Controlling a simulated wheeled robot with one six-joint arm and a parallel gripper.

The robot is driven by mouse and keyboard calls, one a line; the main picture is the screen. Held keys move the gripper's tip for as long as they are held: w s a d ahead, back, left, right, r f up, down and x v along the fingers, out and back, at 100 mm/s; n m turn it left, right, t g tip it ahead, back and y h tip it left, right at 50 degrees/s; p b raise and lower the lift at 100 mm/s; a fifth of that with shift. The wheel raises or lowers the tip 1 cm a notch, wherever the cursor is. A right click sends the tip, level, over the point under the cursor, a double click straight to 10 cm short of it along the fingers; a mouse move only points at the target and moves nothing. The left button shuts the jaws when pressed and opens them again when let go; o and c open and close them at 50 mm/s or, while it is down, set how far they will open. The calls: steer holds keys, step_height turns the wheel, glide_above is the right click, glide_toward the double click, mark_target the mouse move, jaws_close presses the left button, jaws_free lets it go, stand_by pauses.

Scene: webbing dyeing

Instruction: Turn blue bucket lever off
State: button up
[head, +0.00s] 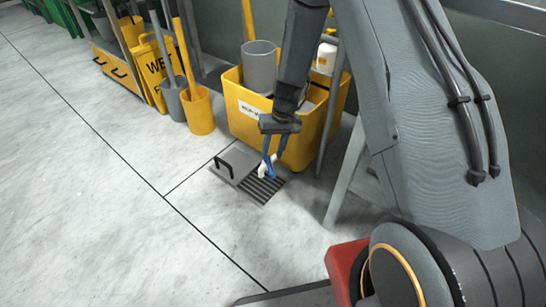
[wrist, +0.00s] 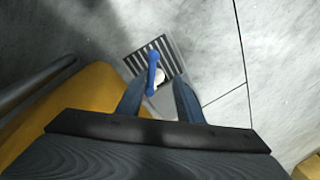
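My gripper (head: 268,158) points down beside the yellow mop bucket, over the floor drain. In the wrist view its two blue-grey fingers (wrist: 160,95) stand apart with a gap between them. A slim blue lever-like piece (wrist: 153,70) with a white part (wrist: 160,78) shows in that gap, nearer the left finger. I cannot tell whether a finger touches it. In the head view the white part (head: 263,170) and a bit of blue (head: 273,174) show at the fingertips. No blue bucket is clearly visible.
The yellow mop bucket (head: 243,118) stands close behind my gripper. A drain grate (head: 262,190) and a grey plate with a black handle (head: 236,162) lie on the floor. A yellow cylinder (head: 199,112) and a wet-floor sign (head: 152,72) stand left. Floor at left is clear.

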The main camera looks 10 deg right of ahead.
mark_target(270, 167)
steer(key=shift+r, duration=0.75)
steer(key=shift+a, duration=0.15)
steer(key=c, duration=0.6)
steer(key=a+n, duration=0.2)
steer(key=n, duration=0.1)
steer(key=a+f+n+h, duration=0.1)
steer(key=a+n, duration=0.1)
steer(key=n, duration=0.1)
steer(key=s+a+n+h+p, duration=0.1)
steer(key=n, duration=0.2)
steer(key=shift+a+f+n+g, duration=0.2)
steer(key=shift+a+n+g, duration=0.1)
steer(key=shift+a+g, duration=0.1)
jaws_close()
steer(key=w+a+n+t+h, duration=0.1)
steer(key=a+n+h, duration=0.25)
steer(key=n, duration=0.45)
steer(key=d+f+b, duration=0.6)
steer(key=f, duration=0.3)
steer(key=shift+w, duration=0.3)
